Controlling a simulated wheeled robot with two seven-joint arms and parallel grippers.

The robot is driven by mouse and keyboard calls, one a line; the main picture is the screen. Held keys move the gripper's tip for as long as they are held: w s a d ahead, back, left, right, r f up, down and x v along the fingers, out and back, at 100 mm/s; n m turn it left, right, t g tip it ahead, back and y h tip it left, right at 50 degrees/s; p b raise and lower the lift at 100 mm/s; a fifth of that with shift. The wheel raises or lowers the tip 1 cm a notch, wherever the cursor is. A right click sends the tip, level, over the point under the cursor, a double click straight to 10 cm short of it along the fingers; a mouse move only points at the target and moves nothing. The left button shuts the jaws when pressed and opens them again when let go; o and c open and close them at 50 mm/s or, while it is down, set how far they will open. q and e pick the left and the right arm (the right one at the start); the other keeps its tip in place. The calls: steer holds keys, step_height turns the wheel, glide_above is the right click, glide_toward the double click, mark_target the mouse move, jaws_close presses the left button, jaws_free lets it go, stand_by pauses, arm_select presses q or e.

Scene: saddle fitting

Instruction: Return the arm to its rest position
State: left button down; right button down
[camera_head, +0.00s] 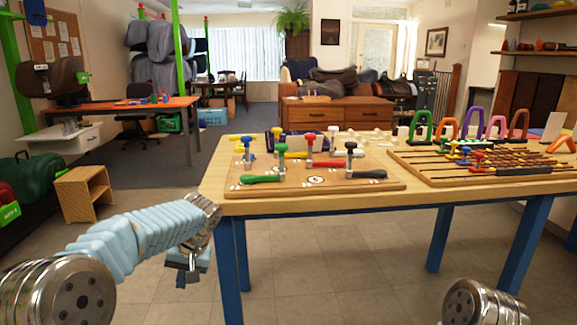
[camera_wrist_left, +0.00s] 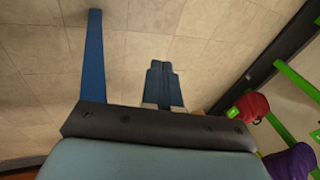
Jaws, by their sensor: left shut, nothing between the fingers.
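My left arm (camera_head: 150,232) comes in from the left in the head view, with pale blue links. It reaches to the front left corner of the wooden table and hangs low there. My left gripper (camera_head: 188,277) points down beside the table's blue leg, below the tabletop, and is empty. In the left wrist view its two dark blue fingers (camera_wrist_left: 162,84) are together over the tiled floor. Of my right arm only a round metal joint (camera_head: 483,304) shows at the bottom right; its gripper is out of view.
The wooden table (camera_head: 330,205) carries a board (camera_head: 316,191) with coloured-knob tools, and a rack (camera_head: 485,178) with coloured handles on the right. A small wooden shelf (camera_head: 85,192) stands at the left. Tiled floor between is clear.

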arm_select(q)
steer(key=s+d+f+m+g+h, duration=0.1)
steer(key=s+d+f+h, duration=0.3)
steer(key=f, duration=0.8)
steer(key=s+d+f+m+h, duration=0.15)
steer(key=s+d+f, duration=0.3)
steer(key=f, duration=0.75)
steer(key=s+d+f+n+h, duration=0.1)
steer(key=s+d+f, duration=0.2)
steer(key=s, duration=0.6)
steer(key=s+d+f+n+h, duration=0.1)
steer(key=s+d+f, duration=0.2)
steer(key=s+f, duration=0.5)
steer(key=shift+s+d+f+t+h, duration=0.2)
steer(key=shift+s+t+h, duration=0.15)
steer(key=shift+s, duration=0.9)
